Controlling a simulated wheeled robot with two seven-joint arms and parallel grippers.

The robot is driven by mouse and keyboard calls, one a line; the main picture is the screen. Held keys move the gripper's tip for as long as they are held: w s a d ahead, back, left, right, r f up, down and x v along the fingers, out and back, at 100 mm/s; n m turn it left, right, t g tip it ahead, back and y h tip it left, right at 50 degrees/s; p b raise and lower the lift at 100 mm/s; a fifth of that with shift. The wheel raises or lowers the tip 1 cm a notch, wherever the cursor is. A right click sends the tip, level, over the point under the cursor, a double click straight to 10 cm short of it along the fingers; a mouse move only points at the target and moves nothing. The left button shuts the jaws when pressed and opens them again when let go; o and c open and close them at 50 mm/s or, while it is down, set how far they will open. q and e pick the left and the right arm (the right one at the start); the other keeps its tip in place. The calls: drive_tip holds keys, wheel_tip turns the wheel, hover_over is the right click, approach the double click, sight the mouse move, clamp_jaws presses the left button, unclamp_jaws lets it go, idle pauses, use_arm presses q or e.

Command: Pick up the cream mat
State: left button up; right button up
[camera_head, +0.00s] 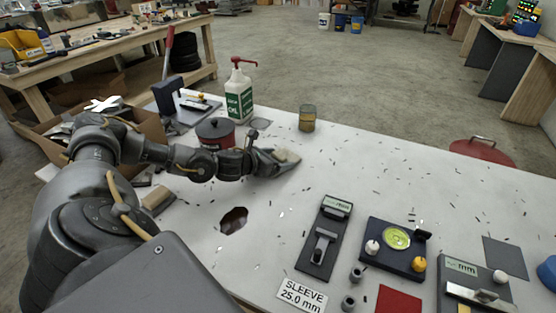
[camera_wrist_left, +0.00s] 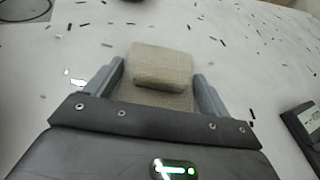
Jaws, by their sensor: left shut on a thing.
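The cream mat (camera_head: 288,156) is at the tip of my left gripper (camera_head: 277,161), over the middle of the white table. In the left wrist view the mat (camera_wrist_left: 160,57) is a beige woven piece with a raised fold or bulge across it. It lies between the two grey fingers of my left gripper (camera_wrist_left: 158,82), which are shut on it. Its lower part runs back towards the palm. I cannot tell whether the mat touches the table. My right gripper is not in view.
An oil bottle (camera_head: 239,93) and a small tin (camera_head: 307,118) stand at the back. Measuring devices (camera_head: 325,238) and a red mat (camera_head: 398,300) lie front right. Small dark scraps litter the table (camera_head: 380,170).

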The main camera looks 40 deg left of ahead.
sight(277, 155)
use_arm(q)
drive_tip(key=shift+r+p, duration=0.5)
drive_tip(key=shift+r, duration=0.2)
wheel_tip(277, 155, up, 3)
drive_tip(key=shift+f+p, duration=0.15)
drive_tip(key=shift+p, duration=0.85)
drive_tip(key=a+r+p, duration=0.1)
drive_tip(key=w+a+r+p, duration=0.1)
drive_tip(key=r, duration=0.1)
drive_tip(key=w+a+r+p, duration=0.1)
drive_tip(key=r, duration=0.1)
drive_tip(key=shift+w+a, duration=0.15)
drive_tip(key=shift+a, duration=0.25)
drive_tip(key=w+a+r, duration=0.4)
drive_tip(key=w+a, duration=0.1)
drive_tip(key=a, duration=0.3)
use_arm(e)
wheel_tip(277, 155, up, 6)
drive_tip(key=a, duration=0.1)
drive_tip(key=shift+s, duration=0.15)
